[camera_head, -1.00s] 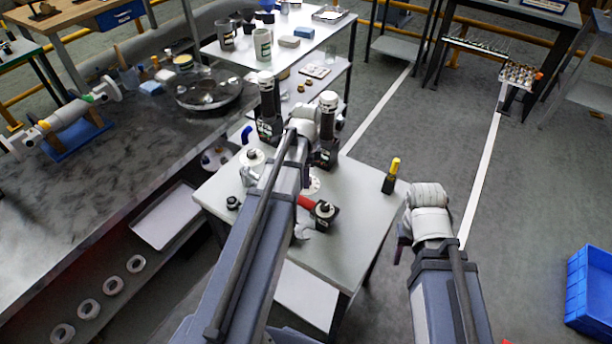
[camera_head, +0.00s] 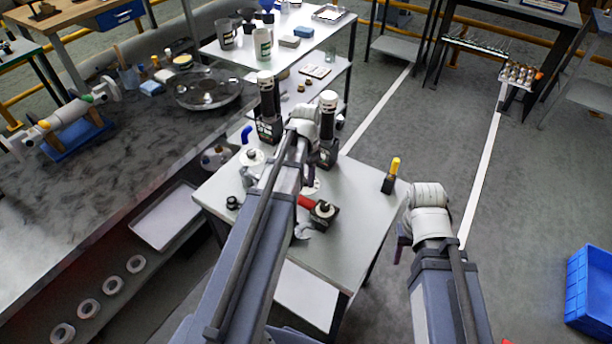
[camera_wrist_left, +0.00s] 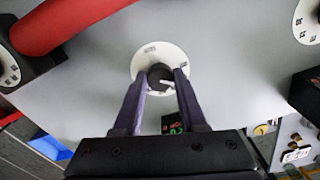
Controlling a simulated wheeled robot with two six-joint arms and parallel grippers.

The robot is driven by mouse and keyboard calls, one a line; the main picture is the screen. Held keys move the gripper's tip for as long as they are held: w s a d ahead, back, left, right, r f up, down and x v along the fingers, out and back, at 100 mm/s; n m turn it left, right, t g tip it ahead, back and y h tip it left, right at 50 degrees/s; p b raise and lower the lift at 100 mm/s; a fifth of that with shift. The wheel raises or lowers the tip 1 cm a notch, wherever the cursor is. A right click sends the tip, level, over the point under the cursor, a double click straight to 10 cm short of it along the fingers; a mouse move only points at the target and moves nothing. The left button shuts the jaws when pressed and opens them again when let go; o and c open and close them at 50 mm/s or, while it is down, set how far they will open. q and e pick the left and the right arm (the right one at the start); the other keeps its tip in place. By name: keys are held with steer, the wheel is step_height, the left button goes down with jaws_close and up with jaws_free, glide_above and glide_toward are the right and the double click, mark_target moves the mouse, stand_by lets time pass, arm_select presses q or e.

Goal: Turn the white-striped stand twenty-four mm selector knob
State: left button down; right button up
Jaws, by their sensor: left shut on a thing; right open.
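In the left wrist view a dark selector knob (camera_wrist_left: 157,73) with a white stripe stands in the middle of a round white dial plate (camera_wrist_left: 148,53) with small markings. The two purple fingers of my left gripper (camera_wrist_left: 160,76) are closed on the knob from both sides. In the head view my left arm hides the knob, and only part of the white dial (camera_head: 313,188) shows beside the arm. My right gripper (camera_head: 398,248) hangs to the right of the table, open and away from everything. The dial's markings are too small to read.
A yellow-topped black item (camera_head: 391,176) stands at the right edge. Another white dial (camera_wrist_left: 308,20) shows at the wrist view's upper right.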

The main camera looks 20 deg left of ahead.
mark_target(306, 179)
arm_select(q)
steer(key=n, duration=0.6)
steer(key=shift+n, duration=0.3)
stand_by(0.5)
steer(key=shift+c, duration=2.3)
jaws_free()
step_height(306, 179, up, 8)
steer(key=p, duration=0.8)
steer(key=shift+f, duration=0.1)
